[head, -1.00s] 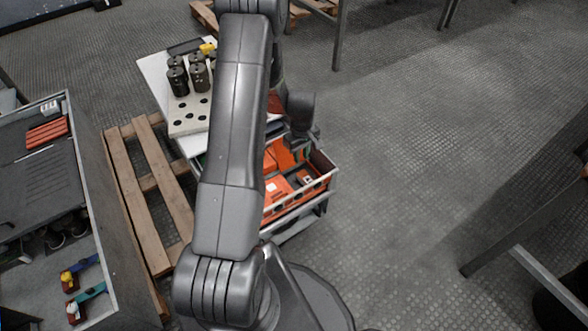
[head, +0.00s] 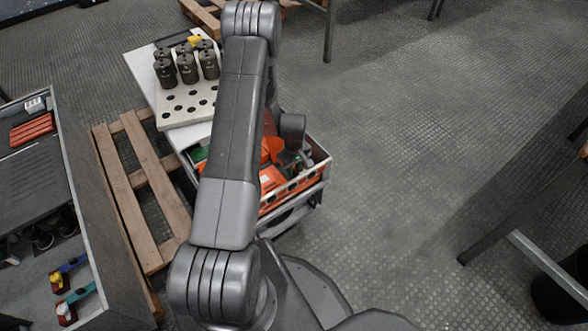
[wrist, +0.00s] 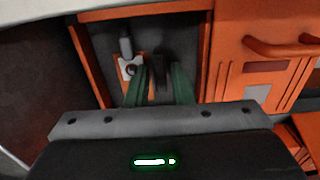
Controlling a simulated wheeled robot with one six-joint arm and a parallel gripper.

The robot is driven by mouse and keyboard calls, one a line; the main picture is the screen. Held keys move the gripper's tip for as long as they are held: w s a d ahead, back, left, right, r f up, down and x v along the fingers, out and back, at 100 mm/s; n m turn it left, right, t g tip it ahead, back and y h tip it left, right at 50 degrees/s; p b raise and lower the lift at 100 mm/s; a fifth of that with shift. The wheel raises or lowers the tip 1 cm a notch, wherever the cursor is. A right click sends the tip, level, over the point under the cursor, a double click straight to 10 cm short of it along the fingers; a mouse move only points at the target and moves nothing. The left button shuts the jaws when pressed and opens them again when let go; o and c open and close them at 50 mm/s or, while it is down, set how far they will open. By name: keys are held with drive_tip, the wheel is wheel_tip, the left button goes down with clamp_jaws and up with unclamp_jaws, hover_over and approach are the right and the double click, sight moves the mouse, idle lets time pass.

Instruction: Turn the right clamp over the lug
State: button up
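In the wrist view, my gripper (wrist: 158,72) reaches into an open recess of an orange housing (wrist: 145,14). Its two green fingers stand apart, with a dark upright piece (wrist: 158,88) between them that may be the right clamp. I cannot tell whether the fingers touch it. Left of the fingers is a pale plate with a round dark fitting (wrist: 131,69), perhaps the lug, and a grey cylinder (wrist: 125,44) stands behind it. Shadow hides the back of the recess. In the head view my arm covers the fingers and the work spot.
An orange handle (wrist: 282,48) projects right of the recess. In the head view, a cart (head: 322,172) holds orange parts, and several dark cylinders (head: 187,68) stand on a holed block (head: 178,110).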

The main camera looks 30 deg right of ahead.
clamp_jaws()
drive_tip(key=shift+m, duration=0.3)
drive_tip(key=m+b, duration=0.1)
drive_tip(key=m, duration=0.1)
drive_tip(key=shift+m, duration=0.4)
drive_tip(key=m+b, duration=0.1)
drive_tip(key=m, duration=0.3)
drive_tip(key=shift+m+b, duration=0.3)
drive_tip(key=shift+b, duration=0.1)
drive_tip(key=m+b, duration=0.1)
drive_tip(key=m, duration=0.4)
drive_tip(key=shift+m+b, duration=0.35)
drive_tip(key=shift+m, duration=2.05)
